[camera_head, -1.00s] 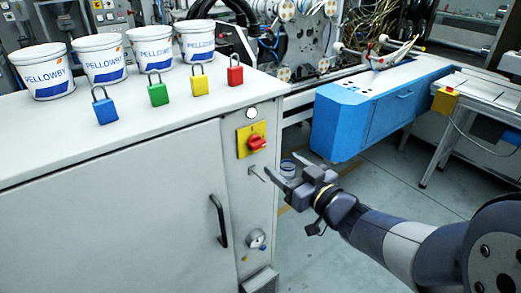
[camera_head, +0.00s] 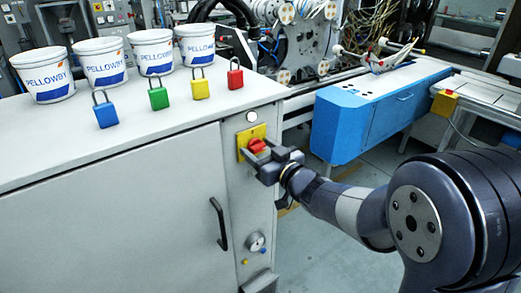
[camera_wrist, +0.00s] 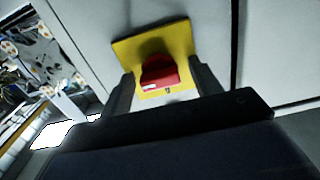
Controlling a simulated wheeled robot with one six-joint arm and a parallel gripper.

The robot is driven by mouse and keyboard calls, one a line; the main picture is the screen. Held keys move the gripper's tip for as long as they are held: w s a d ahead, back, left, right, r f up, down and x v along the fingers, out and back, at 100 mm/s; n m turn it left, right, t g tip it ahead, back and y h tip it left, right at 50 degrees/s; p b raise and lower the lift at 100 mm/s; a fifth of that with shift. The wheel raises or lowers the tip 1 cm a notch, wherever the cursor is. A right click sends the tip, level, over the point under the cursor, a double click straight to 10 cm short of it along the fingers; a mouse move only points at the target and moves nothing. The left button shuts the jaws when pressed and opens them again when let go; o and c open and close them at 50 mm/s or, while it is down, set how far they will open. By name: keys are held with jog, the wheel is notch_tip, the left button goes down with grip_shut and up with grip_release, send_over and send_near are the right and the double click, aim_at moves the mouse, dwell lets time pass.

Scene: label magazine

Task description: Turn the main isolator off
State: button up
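The main isolator is a red rotary knob (camera_head: 256,146) on a yellow plate (camera_head: 241,142), set on the narrow front panel of the grey cabinet. In the wrist view the red knob (camera_wrist: 160,72) sits tilted on the yellow plate (camera_wrist: 135,45). My gripper (camera_head: 258,156) is at the isolator, with a finger on either side of the knob. In the wrist view my gripper (camera_wrist: 160,88) is open, with the knob between its two fingers and a visible gap on the right. Contact on the left side is hard to tell.
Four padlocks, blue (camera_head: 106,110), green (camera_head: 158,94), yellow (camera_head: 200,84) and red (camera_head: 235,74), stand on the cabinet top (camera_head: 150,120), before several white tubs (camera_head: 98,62). A black door handle (camera_head: 218,223) and a round lock (camera_head: 256,241) are below. A blue machine (camera_head: 370,115) stands right.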

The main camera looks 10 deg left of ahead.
jog(key=c, duration=1)
jog(key=shift+o, duration=0.2)
jog(key=shift+f+b, duration=0.1)
jog(key=shift+b, duration=0.2)
jog(key=n+b, duration=0.3)
jog(key=shift+f+n, duration=0.15)
jog(key=shift+n, duration=0.25)
jog(key=n+b, duration=0.4)
jog(key=n, duration=0.1)
jog(key=shift+n+b, duration=0.3)
jog(key=shift+b, duration=0.05)
jog(key=n+b, duration=0.3)
jog(key=n, duration=0.1)
jog(key=shift+n+b, duration=1.05)
jog(key=shift+n, duration=1.15)
jog(key=shift+r, duration=0.2)
jog(key=o, duration=1)
